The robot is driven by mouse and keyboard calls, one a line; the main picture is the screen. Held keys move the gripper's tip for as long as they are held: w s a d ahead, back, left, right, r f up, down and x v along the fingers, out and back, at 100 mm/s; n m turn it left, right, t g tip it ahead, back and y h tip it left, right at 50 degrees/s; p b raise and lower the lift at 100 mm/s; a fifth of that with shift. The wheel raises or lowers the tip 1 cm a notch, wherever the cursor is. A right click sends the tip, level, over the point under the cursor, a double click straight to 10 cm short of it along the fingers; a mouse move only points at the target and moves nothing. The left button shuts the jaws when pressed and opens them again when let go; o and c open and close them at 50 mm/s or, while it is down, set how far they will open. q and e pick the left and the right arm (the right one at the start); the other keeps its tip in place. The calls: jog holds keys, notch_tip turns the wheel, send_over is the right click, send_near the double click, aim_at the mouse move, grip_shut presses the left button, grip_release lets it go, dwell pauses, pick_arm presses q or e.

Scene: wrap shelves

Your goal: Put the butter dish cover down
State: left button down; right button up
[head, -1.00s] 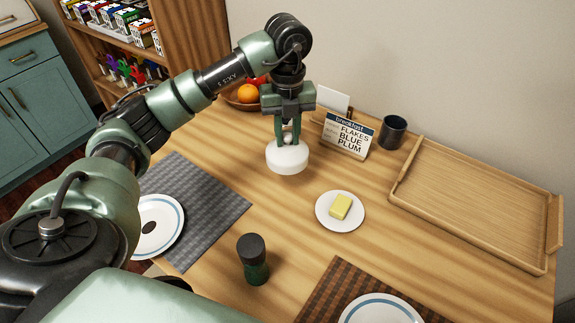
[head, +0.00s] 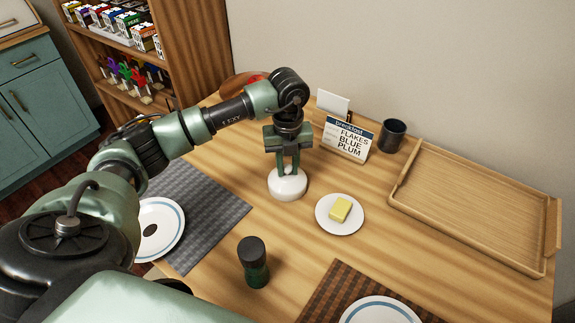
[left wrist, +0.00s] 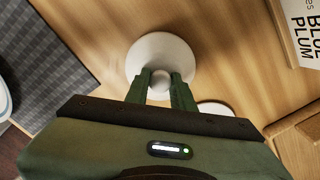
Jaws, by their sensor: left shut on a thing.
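The white round butter dish cover (head: 287,186) is at the table's middle, left of the butter plate. My left gripper (head: 288,172) is above it and shut on its knob. In the left wrist view the cover (left wrist: 160,55) is below the gripper (left wrist: 160,82), with the knob between the two fingers. The cover looks upright and at or very near the table top; I cannot tell if it touches. The white butter plate (head: 324,222) with a yellow block of butter (head: 340,209) stands uncovered to the right. My right gripper is not in view.
A breakfast sign (head: 346,138) and a dark cup (head: 391,135) stand behind. A wooden tray (head: 470,205) is at right. A dark pepper mill (head: 253,262) stands in front. A grey placemat (head: 205,205) lies left, a brown one (head: 335,293) at front.

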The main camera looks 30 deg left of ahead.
aim_at(288, 167)
pick_arm(q)
jog(key=c, duration=1.2)
grip_release()
jog(key=shift+f, duration=0.15)
notch_tip(288, 167, up, 12)
jog(key=shift+r+b, duration=0.2)
jog(key=shift+b, duration=0.2)
